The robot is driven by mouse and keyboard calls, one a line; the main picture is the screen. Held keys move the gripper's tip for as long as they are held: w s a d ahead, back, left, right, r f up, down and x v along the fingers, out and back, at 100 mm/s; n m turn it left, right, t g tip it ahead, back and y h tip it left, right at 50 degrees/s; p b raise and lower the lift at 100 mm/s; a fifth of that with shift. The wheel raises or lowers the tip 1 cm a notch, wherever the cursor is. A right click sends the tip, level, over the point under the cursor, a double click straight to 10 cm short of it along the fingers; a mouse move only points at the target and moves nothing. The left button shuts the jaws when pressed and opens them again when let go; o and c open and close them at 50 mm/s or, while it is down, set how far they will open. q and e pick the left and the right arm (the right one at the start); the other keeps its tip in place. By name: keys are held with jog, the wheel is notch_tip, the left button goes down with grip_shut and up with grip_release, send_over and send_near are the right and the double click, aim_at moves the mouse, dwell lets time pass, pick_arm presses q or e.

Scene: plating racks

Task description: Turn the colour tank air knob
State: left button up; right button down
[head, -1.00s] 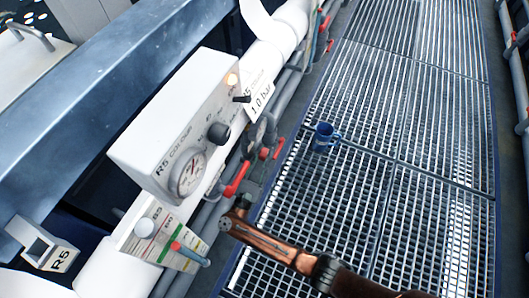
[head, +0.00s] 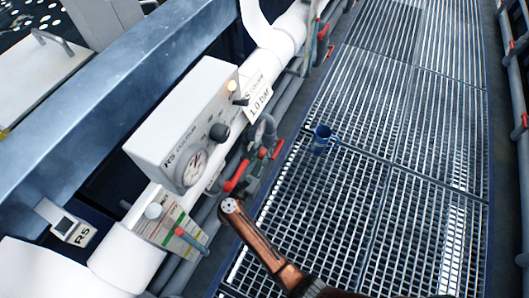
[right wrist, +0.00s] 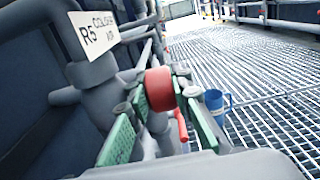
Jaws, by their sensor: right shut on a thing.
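The colour tank air knob is a red, rounded knob (right wrist: 160,88) on a grey pipe fitting in the right wrist view. My right gripper (right wrist: 158,97) is shut on it, with a green-padded finger on either side. A white tag reading R5 COLOUR AIR (right wrist: 94,31) is on the pipe at the upper left. In the head view, my copper-coloured right arm reaches up beside the pipes, and the dark gripper is hard to tell from the fittings. My left gripper is not in view.
A white R5 box (head: 185,125) with a round gauge (head: 194,168), a black knob (head: 219,132) and a lit orange lamp stands on the white pipe. A red lever (head: 237,177) is close by. A blue mug (head: 322,139) stands on the open grating (head: 400,120).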

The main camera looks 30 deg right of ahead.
jog(key=shift+w+a, duration=0.1)
jog(key=shift+a, duration=0.05)
jog(key=c, duration=2)
grip_release()
